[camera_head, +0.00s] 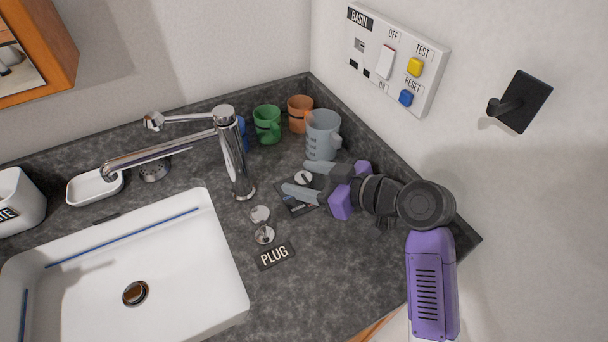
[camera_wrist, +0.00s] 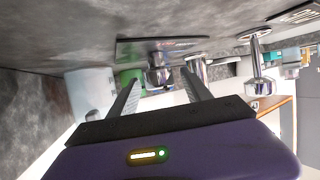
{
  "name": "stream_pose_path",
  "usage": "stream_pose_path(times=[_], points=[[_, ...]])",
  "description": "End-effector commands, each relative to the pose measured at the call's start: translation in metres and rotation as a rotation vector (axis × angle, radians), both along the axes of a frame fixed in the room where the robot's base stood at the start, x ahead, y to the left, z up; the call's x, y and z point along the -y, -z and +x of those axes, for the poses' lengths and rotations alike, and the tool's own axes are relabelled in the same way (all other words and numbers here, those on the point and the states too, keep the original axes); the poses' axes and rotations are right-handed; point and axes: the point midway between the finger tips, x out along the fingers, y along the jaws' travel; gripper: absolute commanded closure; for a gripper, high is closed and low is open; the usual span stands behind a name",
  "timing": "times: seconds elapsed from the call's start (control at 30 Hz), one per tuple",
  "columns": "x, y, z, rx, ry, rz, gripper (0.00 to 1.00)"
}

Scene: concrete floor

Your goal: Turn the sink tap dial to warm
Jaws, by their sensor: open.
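A small round chrome dial (camera_head: 303,177) stands on a dark plate (camera_head: 289,203) on the counter, right of the tall chrome tap (camera_head: 233,150). The plate bears small coloured marks, partly covered by my gripper and too small to read. My gripper (camera_head: 302,181) reaches in from the right, low over the counter, with its two grey fingers apart on either side of the dial. In the wrist view the dial (camera_wrist: 160,76) shows between the fingertips, with the plate (camera_wrist: 140,50) behind it. I cannot tell whether either finger touches the dial.
A grey measuring jug (camera_head: 322,135), a green mug (camera_head: 267,124) and an orange mug (camera_head: 299,112) stand just behind my gripper. A chrome plug (camera_head: 263,234) and the white basin (camera_head: 215,240) lie in front and left. The wall with a switch panel (camera_head: 397,60) bounds the right.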

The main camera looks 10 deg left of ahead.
Motion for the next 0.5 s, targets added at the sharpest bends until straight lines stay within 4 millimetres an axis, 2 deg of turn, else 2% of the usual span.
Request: stream_pose_path(times=[0.3, 0.37, 0.5], points=[[-0.0031, 0.0015, 0.0020, 0.000, 0.001, 0.000, 0.43], [-0.0030, 0.0015, 0.0020, 0.000, 0.001, 0.000, 0.53], [-0.0028, 0.0014, 0.0020, 0.000, 0.001, 0.000, 0.80]])
